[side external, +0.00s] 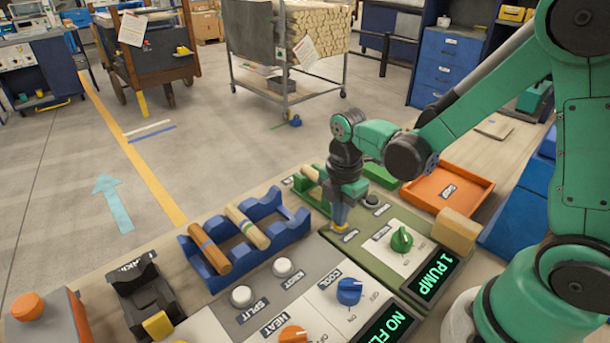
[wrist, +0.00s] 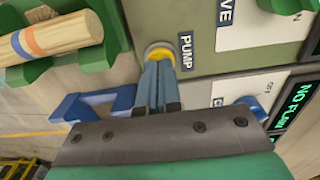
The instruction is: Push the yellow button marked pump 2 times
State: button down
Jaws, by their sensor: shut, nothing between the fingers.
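The yellow button (wrist: 158,48) sits on the green panel beside its PUMP label (wrist: 186,51) in the wrist view. My gripper (wrist: 160,66) is shut and empty, its fingertips over the button and covering part of it. In the side view my gripper (side external: 340,222) points down at the button, which is mostly hidden by the fingers. The fingertips look to be at or very near the button; I cannot tell whether it is pressed in. The display (side external: 433,275) on the green panel reads 1 PUMP.
A green knob (side external: 402,239) stands right of my gripper. A blue rack (side external: 213,264) with wooden spindles is to the left. White buttons (side external: 242,296), a blue knob (side external: 349,291) and an orange knob (side external: 293,335) are nearer the camera. An orange tray (side external: 447,195) lies behind.

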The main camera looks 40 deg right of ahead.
aim_at(350, 239)
jog(key=shift+f, duration=0.85)
notch_tip(350, 239, up, 14)
jog(key=shift+r, duration=0.15)
dwell(0.4)
dwell(0.5)
jog(key=s+m+t, duration=0.1)
jog(key=m+t, duration=0.1)
jog(key=m, duration=0.4)
jog(key=s+f+m+t, duration=0.1)
jog(key=m+t, duration=0.1)
jog(key=m, duration=0.4)
jog(key=s+m+t, duration=0.1)
jog(key=m+t, duration=0.2)
jog(key=m, duration=0.3)
jog(key=shift+s+a+f, duration=0.1)
jog(key=shift+a+f, duration=0.05)
jog(key=shift+a, duration=0.05)
